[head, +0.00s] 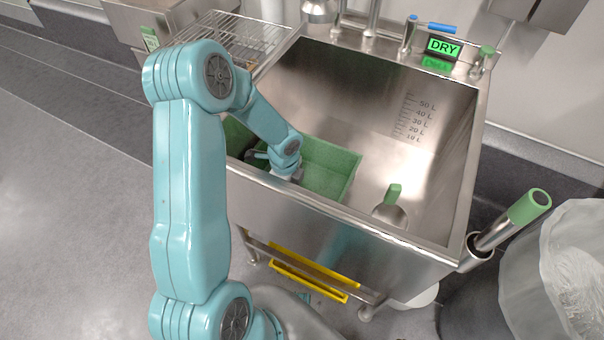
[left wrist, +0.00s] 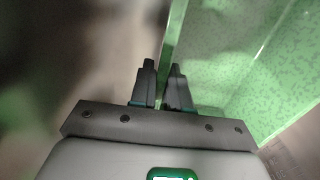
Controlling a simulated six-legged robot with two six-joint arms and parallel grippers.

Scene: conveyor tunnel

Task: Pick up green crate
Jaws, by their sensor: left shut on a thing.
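The green crate (head: 330,168) sits in the left part of the steel sink basin, partly hidden behind my left arm. In the left wrist view its speckled green wall and inside (left wrist: 240,60) fill the upper right. My left gripper (left wrist: 163,72) is shut on the crate's wall edge, with one finger on each side of it. In the head view this gripper is mostly hidden by my forearm at the crate. My right gripper is in neither view.
The steel basin (head: 440,200) has high walls around the crate. A green-handled scoop (head: 393,195) lies in it. A wire rack (head: 232,38) is behind at the left. A lined bin (head: 565,260) stands at the right. Grey floor (head: 75,200) is clear at the left.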

